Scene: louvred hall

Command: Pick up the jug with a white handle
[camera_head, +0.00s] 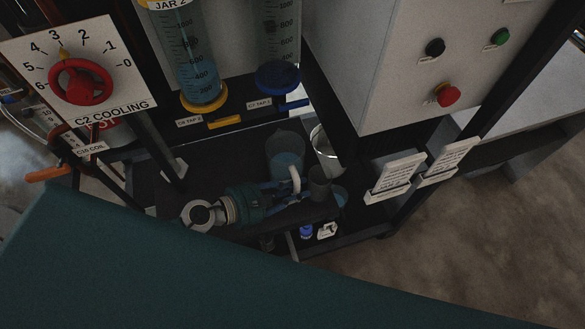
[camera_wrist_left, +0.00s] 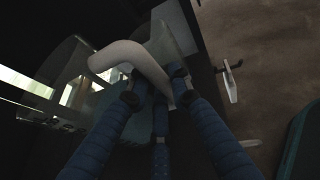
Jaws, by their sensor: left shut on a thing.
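The clear jug (camera_head: 287,147) with bluish contents stands on the dark shelf, and its white handle (camera_head: 295,179) faces me. My left gripper (camera_head: 287,190), with blue fingers, reaches the handle from the lower left and is shut on it. In the left wrist view the fingers (camera_wrist_left: 158,105) close around the lower part of the white handle (camera_wrist_left: 135,56), and the clear jug wall (camera_wrist_left: 62,72) shows behind it. The contact is partly hidden by the fingers. My right gripper is not in view.
A shiny beaker (camera_head: 324,148) and a small grey cup (camera_head: 319,184) stand close right of the jug. Above hang two graduated jars with a yellow base (camera_head: 205,103) and a blue base (camera_head: 278,78). A white panel box (camera_head: 385,60) overhangs at right; label cards (camera_head: 397,174) stand below it.

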